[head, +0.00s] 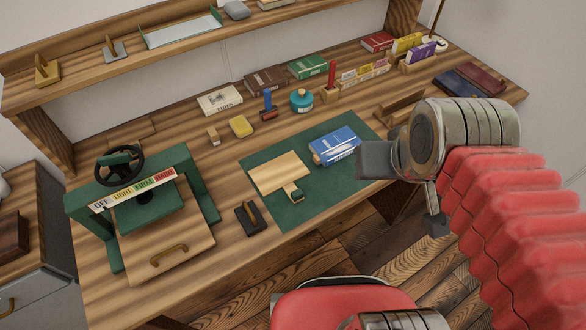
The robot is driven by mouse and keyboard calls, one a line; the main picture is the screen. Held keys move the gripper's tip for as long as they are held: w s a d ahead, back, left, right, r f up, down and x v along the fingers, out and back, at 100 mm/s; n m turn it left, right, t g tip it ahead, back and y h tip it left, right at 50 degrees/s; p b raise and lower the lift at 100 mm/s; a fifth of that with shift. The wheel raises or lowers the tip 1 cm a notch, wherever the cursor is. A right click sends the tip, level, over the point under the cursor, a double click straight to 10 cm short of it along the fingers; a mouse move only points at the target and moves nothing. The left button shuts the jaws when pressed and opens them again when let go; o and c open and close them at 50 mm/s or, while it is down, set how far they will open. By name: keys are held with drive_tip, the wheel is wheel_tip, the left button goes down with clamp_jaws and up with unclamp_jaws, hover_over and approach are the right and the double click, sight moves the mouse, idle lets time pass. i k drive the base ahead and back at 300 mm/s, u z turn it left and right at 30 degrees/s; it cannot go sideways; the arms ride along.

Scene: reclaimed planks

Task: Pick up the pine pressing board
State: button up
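A pale wooden board (280,172), which looks like the pine pressing board, lies flat on the green mat (315,205) in the middle of the bench.
A blue book (335,146) lies right of the board. A dark block with a brass handle (250,217) is at its near left. A green press (150,205) stands at left on a wooden base with a brass handle. Bottles, tools and books line the back.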

sight(280, 173)
drive_tip(key=u, duration=1.1)
drive_tip(key=i, duration=0.4)
drive_tip(key=u, duration=0.45)
